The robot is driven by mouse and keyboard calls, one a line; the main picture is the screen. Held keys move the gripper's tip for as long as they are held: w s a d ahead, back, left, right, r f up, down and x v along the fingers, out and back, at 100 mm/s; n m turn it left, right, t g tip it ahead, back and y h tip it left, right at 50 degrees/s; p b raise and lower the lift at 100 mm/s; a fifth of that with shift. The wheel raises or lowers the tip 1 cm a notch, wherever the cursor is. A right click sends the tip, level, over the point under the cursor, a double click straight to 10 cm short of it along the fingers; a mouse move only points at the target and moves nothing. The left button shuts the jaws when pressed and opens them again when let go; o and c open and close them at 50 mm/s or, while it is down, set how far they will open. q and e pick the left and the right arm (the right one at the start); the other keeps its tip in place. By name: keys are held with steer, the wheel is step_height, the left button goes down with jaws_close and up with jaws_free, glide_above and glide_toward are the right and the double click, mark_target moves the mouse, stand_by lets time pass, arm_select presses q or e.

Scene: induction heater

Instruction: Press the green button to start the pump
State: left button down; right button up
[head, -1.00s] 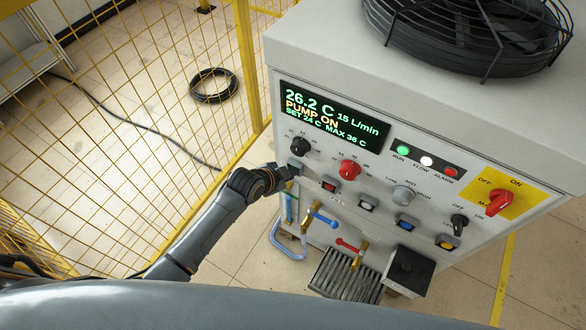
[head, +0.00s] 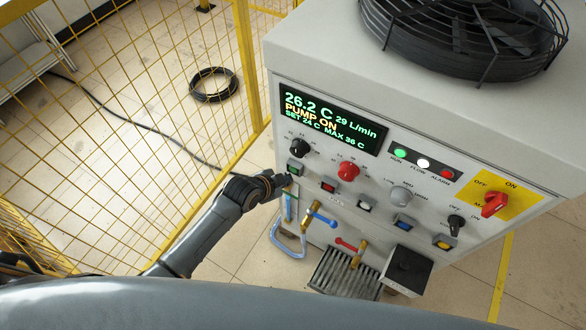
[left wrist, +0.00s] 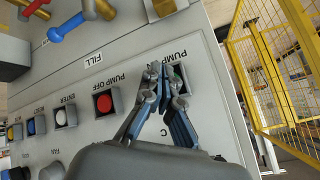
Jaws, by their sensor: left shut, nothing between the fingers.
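My left gripper (head: 288,181) is shut and empty, just below and left of the button. In the left wrist view the closed fingertips (left wrist: 153,69) partly hide the green button (left wrist: 178,73); I cannot tell there whether they touch it. The display (head: 331,117) reads PUMP ON, 26.2 C and 29 L/min. The red button (head: 328,185) is to the right of the green one. My right gripper is not in view.
Knobs, including a red one (head: 348,171), stick out above the buttons. A blue-handled valve (head: 322,219) and a red-handled valve (head: 350,245) stand out below. A yellow mesh fence (head: 150,110) is left of the cabinet, with open floor between.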

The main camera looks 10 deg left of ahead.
arm_select(q)
steer(key=shift+s+a+p, duration=0.3)
steer(key=shift+s+p, duration=0.1)
steer(key=shift+s, duration=0.35)
steer(key=shift+s+a+p, duration=0.3)
steer(key=shift+s+p, duration=0.1)
steer(key=shift+s, duration=0.35)
steer(key=shift+s+a+p, duration=0.3)
steer(key=shift+s+p, duration=0.1)
steer(key=shift+s, duration=0.35)
steer(key=s+a+p, duration=0.4)
steer(key=s+p, duration=0.1)
steer(key=s, duration=0.5)
steer(key=shift+a, duration=0.1)
